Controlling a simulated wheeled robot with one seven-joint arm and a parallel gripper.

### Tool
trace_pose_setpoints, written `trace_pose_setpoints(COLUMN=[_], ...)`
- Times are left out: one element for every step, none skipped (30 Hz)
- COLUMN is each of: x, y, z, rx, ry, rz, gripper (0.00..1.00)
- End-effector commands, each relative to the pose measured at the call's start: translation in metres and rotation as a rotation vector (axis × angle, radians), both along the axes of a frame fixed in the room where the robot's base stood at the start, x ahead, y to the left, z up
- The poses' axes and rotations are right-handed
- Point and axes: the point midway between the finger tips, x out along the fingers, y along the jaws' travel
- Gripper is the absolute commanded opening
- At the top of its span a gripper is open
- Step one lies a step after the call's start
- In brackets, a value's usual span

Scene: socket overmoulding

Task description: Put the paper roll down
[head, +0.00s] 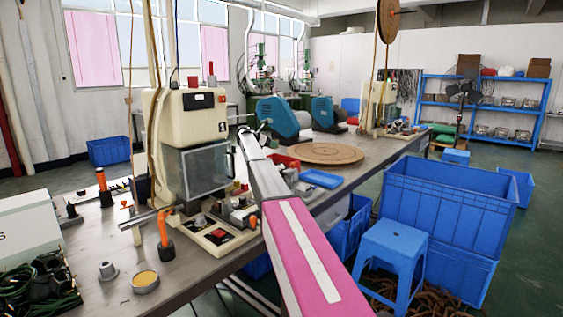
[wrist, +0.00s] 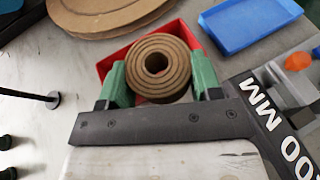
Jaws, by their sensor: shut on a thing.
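In the wrist view the brown paper roll (wrist: 178,72) sits between the two green fingers of my gripper (wrist: 157,64), which is shut on it. The roll's round end and its dark centre hole face the camera. A red tray (wrist: 109,62) shows behind and around the roll. I cannot tell whether the roll touches the tray or hangs above it. In the head view my pink and grey arm reaches over the workbench (head: 183,289); the fingers and the roll cannot be made out there. The red tray (head: 284,162) shows partly beside the arm.
A blue tray (head: 321,179) and a round brown disc (head: 325,153) lie on the bench near the red tray. A cream machine (head: 186,125) stands left of my arm. A blue stool (head: 391,250) and large blue crates (head: 448,205) stand on the floor at right.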

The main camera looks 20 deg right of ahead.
Motion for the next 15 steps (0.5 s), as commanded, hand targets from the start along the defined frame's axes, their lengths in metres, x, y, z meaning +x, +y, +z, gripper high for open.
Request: trace_pose_setpoints(x=[0.005, 0.006, 0.009, 0.010, 0.012, 0.014, 0.016, 0.018, 0.020, 0.021, 0.022, 0.023, 0.024, 0.024, 0.025], y=[-0.011, -0.016, -0.024, -0.030, -0.036, -0.043, -0.048, -0.053, -0.060, -0.064, -0.068, -0.072, -0.075, -0.077, -0.078], z=[-0.007, -0.010, -0.015, -0.018, -0.022, -0.026, -0.030, -0.033, -0.038, -0.040, -0.043, -0.045, -0.047, -0.048, -0.049], rx=[0.000, 0.000, 0.000, 0.000, 0.000, 0.000, 0.000, 0.000, 0.000, 0.000, 0.000, 0.000, 0.000, 0.000, 0.000], ry=[0.002, 0.001, 0.000, 0.000, 0.001, 0.000, 0.000, 0.001, 0.001, 0.001, 0.001, 0.000, 0.000, 0.000, 0.000], rz=[-0.001, -0.001, 0.000, -0.001, -0.002, -0.001, 0.000, 0.000, -0.001, -0.001, -0.001, 0.000, 0.000, 0.001, 0.001], gripper=[0.35, 0.35, 0.35, 0.35, 0.35, 0.35, 0.35, 0.35, 0.35, 0.35, 0.35, 0.35, 0.35, 0.35, 0.35])
